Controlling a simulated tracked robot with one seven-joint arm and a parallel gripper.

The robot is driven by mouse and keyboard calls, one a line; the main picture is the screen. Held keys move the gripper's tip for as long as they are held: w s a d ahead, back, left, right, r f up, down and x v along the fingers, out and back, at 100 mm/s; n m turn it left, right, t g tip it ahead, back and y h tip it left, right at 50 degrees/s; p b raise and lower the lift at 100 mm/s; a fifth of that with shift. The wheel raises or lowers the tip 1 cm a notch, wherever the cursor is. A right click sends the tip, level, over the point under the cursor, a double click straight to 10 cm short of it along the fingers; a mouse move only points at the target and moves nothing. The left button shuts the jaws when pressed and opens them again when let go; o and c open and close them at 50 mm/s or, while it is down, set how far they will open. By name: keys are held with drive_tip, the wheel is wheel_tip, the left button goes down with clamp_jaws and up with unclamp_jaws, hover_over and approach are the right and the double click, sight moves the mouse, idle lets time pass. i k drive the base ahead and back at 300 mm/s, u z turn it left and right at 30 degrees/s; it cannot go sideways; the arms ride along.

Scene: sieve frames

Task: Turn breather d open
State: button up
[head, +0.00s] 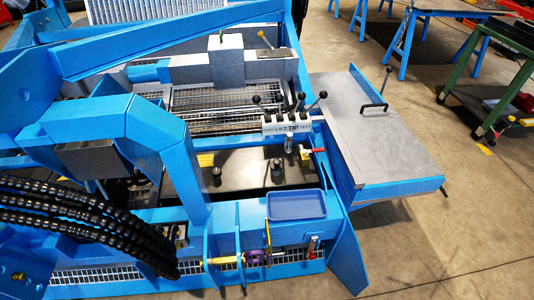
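I cannot tell which fitting is breather d, as no letter label is readable. On the front rail of the blue machine frame (222,222) sit a purple-bodied fitting (256,258) and a yellow-ended fitting (222,260) to its left. A small red-topped fitting (312,246) stands to their right. Two dark upright fittings, one at the left (217,176) and one at the right (277,173), stand on the dark plate behind the rail. A red-handled valve (312,149) is beside the lever block. My gripper is not in view.
A white lever block (286,127) carries several black-knobbed levers. An empty blue tray (296,205) sits on the front rail. Thick black hoses (80,215) cross the lower left. A grey side table (385,130) juts right. The floor at lower right is clear.

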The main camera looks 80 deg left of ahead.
sight(216, 172)
drive_tip(key=u, duration=0.05)
drive_tip(key=i, duration=0.35)
drive_tip(key=u, duration=3.05)
drive_tip(key=k, duration=0.5)
drive_tip(key=u, duration=0.3)
drive_tip(key=i, duration=0.4)
drive_tip(key=z, duration=0.25)
